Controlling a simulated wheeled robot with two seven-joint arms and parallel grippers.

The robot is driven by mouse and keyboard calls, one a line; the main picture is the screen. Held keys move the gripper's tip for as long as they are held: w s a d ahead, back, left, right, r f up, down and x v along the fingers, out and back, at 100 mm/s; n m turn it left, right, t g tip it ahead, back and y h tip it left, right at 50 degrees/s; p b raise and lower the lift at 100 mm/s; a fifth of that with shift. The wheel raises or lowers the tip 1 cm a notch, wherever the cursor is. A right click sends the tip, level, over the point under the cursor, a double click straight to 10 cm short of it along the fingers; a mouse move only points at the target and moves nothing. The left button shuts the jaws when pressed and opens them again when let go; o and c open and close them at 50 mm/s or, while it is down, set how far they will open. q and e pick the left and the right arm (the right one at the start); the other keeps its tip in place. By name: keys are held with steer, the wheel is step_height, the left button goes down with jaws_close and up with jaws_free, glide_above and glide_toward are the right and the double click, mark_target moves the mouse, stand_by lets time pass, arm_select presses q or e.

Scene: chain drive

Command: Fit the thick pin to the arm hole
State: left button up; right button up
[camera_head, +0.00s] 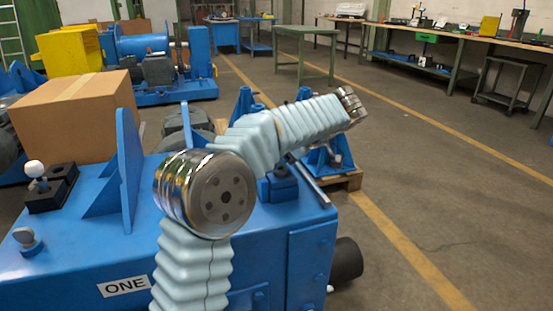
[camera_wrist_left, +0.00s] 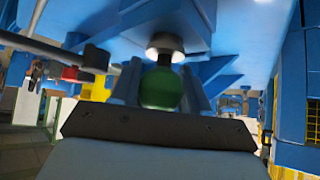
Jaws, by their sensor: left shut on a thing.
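In the left wrist view my left gripper (camera_wrist_left: 160,90) has its two grey fingers closed around a round green knob (camera_wrist_left: 161,88). Just beyond the knob is a bright, shiny round part (camera_wrist_left: 165,48) under a dark cylinder. I cannot tell whether they touch. A dark bar (camera_wrist_left: 45,48) with a rounded end comes in from the left, beside the fingers. I cannot make out the arm hole. In the head view my left gripper is hidden; my right gripper is not in view.
The blue machine (camera_head: 265,250) marked ONE has an upright blue plate (camera_head: 129,160). A black block (camera_head: 52,192) with a white ball knob and a grey knob (camera_head: 28,240) sit on its left. A cardboard box (camera_head: 75,115) is behind. The floor to the right is open.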

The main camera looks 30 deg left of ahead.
arm_select(q)
steer(key=shift+f+b, duration=0.3)
steer(key=shift+f, duration=0.05)
steer(key=o, duration=1.3)
steer(key=p+v, duration=0.3)
steer(key=v, duration=1.1)
